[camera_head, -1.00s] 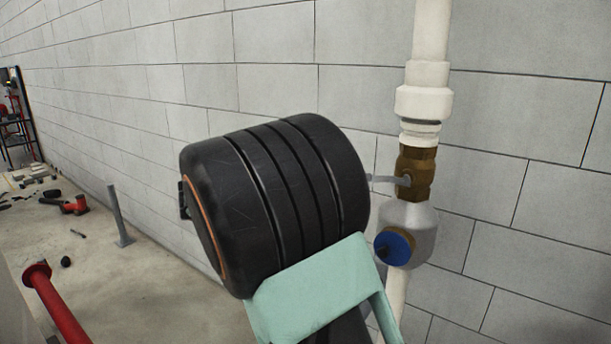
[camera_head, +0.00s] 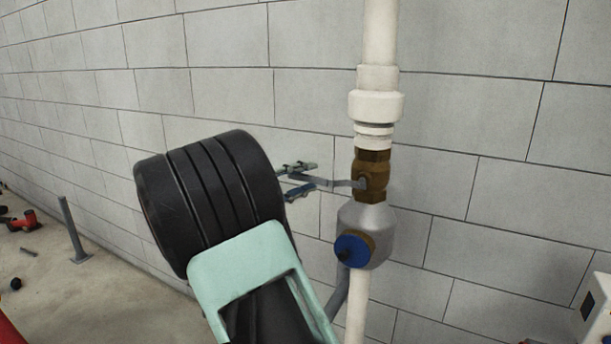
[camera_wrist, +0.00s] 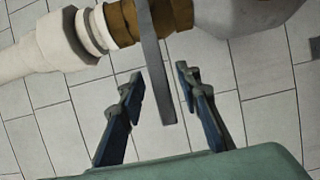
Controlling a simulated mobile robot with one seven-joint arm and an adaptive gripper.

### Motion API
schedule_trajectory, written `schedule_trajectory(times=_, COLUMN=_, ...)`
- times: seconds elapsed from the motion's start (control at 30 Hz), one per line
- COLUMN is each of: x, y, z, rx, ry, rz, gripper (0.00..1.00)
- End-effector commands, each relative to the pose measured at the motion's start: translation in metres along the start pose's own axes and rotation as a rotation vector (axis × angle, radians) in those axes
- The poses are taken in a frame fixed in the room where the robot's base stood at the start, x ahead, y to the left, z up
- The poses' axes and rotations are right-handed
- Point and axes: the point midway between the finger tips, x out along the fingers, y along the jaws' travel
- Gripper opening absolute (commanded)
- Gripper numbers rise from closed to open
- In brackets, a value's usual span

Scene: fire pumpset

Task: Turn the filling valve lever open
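The filling valve lever (camera_head: 343,183) is a flat grey bar. It sticks out to the left from the brass valve body (camera_head: 374,170) on the white vertical pipe. In the wrist view the lever (camera_wrist: 158,75) runs down from the brass fitting (camera_wrist: 122,22) into the gap between my fingers. My gripper (camera_head: 304,180) is open, with one finger above and one below the lever's free end in the head view. In the wrist view my gripper (camera_wrist: 161,78) shows clear gaps on both sides of the lever. My dark arm link hides the gripper's base in the head view.
A grey housing (camera_head: 377,222) with a blue round cap (camera_head: 353,250) sits just below the brass valve. The block wall (camera_head: 480,130) stands close behind. A grey post (camera_head: 72,230) stands at the left, and a white box (camera_head: 596,310) at the lower right.

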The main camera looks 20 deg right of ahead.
Motion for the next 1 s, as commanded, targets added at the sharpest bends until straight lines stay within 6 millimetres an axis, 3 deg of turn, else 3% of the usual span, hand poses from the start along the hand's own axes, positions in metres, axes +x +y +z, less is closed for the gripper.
schedule_trajectory(times=0.33, x=0.0039, y=-0.0003, z=0.0001, rx=-0.001, ry=0.000, rz=0.000, gripper=0.30)
schedule_trajectory(times=0.6, x=0.0037, y=-0.0003, z=0.0000, rx=-0.001, ry=0.000, rz=0.000, gripper=0.00)
schedule_trajectory(times=1.0, x=0.0035, y=0.0000, z=0.0000, rx=0.002, ry=0.000, rz=-0.001, gripper=0.00)
